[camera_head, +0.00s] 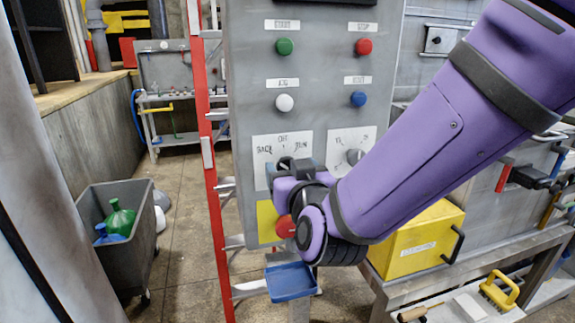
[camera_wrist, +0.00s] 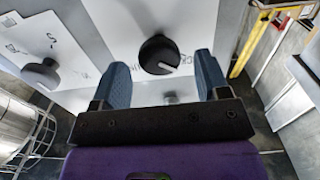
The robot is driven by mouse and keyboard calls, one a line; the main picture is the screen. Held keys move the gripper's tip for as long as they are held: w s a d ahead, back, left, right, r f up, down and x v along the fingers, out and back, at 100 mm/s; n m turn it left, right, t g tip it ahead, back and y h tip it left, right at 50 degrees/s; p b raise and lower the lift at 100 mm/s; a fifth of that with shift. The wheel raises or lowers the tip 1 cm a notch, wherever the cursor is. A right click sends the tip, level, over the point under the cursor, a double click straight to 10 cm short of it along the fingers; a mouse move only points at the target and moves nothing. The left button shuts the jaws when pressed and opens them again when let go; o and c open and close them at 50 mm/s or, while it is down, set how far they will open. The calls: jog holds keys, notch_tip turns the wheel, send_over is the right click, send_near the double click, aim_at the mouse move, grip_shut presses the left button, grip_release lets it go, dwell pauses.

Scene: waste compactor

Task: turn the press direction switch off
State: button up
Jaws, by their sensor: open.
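The press direction switch is a black round knob (camera_wrist: 158,52) on a white label plate, between my fingers in the wrist view. Its white pointer line points right, toward partly hidden lettering. In the head view its label plate (camera_head: 262,150) reads roughly BACK, OFF and RUN, with OFF at the top; my gripper mostly hides the knob. My gripper (camera_wrist: 160,66) is open, with one blue finger on each side of the knob. Visible gaps separate the fingers from the knob. The gripper also shows at the plate in the head view (camera_head: 292,166).
The grey panel (camera_head: 322,100) has green, red, white and blue buttons above. A second knob (camera_head: 354,156) sits to the right. A red button (camera_head: 285,226) and a blue tray (camera_head: 290,281) are below. A red ladder (camera_head: 212,190) stands left; a yellow box (camera_head: 418,245) is right.

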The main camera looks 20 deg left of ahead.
jog(key=shift+x, duration=1.35)
jog(key=shift+c, duration=0.3)
jog(key=c, duration=0.8)
jog(key=shift+c, duration=0.2)
jog(key=shift+m, duration=0.4)
jog(key=m, duration=0.4)
jog(key=shift+d, duration=0.1)
jog(key=shift+f+m, duration=0.1)
jog(key=shift+m, duration=2.4)
